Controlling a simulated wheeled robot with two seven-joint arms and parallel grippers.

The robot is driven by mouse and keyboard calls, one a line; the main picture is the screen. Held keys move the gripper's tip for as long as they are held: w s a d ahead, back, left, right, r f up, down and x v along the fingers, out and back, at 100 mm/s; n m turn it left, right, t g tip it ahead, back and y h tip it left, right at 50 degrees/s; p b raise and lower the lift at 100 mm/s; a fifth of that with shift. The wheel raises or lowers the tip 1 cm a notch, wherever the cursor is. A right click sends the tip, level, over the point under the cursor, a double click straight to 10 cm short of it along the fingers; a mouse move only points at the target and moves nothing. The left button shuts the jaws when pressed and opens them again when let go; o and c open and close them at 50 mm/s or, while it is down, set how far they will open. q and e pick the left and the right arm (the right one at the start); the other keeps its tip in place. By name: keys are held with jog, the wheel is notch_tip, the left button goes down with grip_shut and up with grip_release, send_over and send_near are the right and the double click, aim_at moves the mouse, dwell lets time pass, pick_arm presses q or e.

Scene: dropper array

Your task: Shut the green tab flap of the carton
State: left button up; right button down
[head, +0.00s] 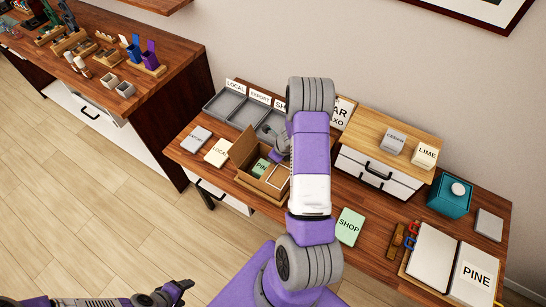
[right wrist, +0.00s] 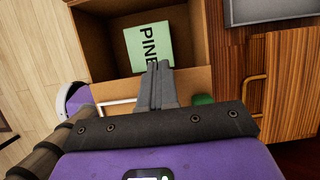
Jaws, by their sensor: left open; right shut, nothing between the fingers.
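The open brown carton (head: 242,147) stands on the wooden table, with a green item marked PIN (head: 262,165) inside. In the right wrist view the carton (right wrist: 193,28) holds the green PINE item (right wrist: 148,46). A cardboard flap (right wrist: 192,80) lies across the near side, with part of a green tab (right wrist: 203,99) showing beside my fingers. My right gripper (right wrist: 160,66) is shut and empty, its fingers over this flap; contact cannot be told. In the head view my right arm hides part of the carton. My left gripper (head: 183,288) is open, low and far from the carton.
Grey trays (head: 226,106) stand behind the carton, and a drawer unit (head: 378,170) stands to its right. Pale LOCAL (head: 218,152) and EXPORT (head: 196,138) items lie to its left. A green SHOP item (head: 349,227) lies right of my arm.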

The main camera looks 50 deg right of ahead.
jog(key=shift+r, duration=0.15)
jog(key=shift+r+p, duration=1.15)
jog(key=shift+r, duration=0.05)
notch_tip(320, 180, up, 4)
jog(key=p, duration=0.3)
jog(key=shift+f, duration=0.1)
notch_tip(320, 180, up, 9)
jog(key=p, duration=0.2)
jog(key=shift+p, duration=0.35)
jog(key=shift+a, duration=0.1)
